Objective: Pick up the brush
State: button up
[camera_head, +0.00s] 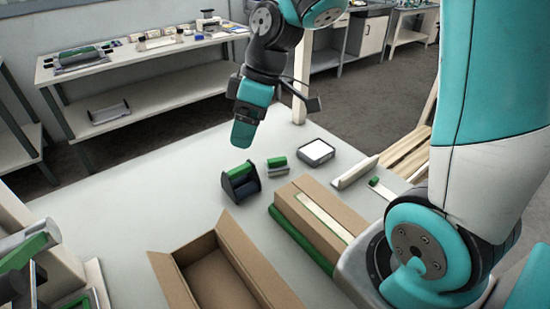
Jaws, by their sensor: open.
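My gripper (243,132) hangs above the far part of the grey table, seen from the side with its teal finger pointing down. It is open, and nothing shows in it. I cannot tell for sure which thing is the brush. One candidate is a long pale piece (354,173) lying on the table at the right, with a small green-ended piece (380,184) beside it. Another is a small block with a green top (277,163) near the middle. Both are apart from my gripper, to its right and lower in the picture.
A black and green dispenser-like thing (240,184) stands below my gripper. A dark device with a white top (316,152) lies to the right. An open cardboard box (163,276) and a brown carton (290,202) fill the front. The table's left part (130,190) is clear.

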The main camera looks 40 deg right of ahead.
jog(key=w+d+f+n+p, duration=0.2)
jog(key=w+d+f, duration=0.2)
jog(key=w+d, duration=0.5)
jog(key=n+t+p, duration=0.1)
send_over(277, 159)
jog(key=s+d, duration=0.3)
jog(key=d, duration=0.1)
notch_tip(277, 159, down, 5)
jog(key=shift+n, duration=0.4)
jog(key=b+x, duration=0.2)
jog(key=x, duration=0.2)
jog(key=b+x, duration=0.2)
jog(key=x, duration=0.2)
jog(key=d+b+x, duration=0.1)
jog(key=b+x, duration=0.2)
jog(key=x, duration=0.1)
jog(key=shift+w+f, duration=0.15)
jog(key=shift+f, duration=0.15)
jog(key=b+x, duration=0.1)
jog(key=x, duration=0.1)
jog(key=b+x, duration=0.2)
jog(key=x, duration=0.1)
jog(key=shift+w+d+f, duration=0.25)
jog(key=shift+w+f, duration=0.05)
jog(key=shift+f, duration=0.15)
jog(key=shift+r, duration=0.1)
jog(key=c, duration=1.1)
jog(key=shift+r, duration=0.1)
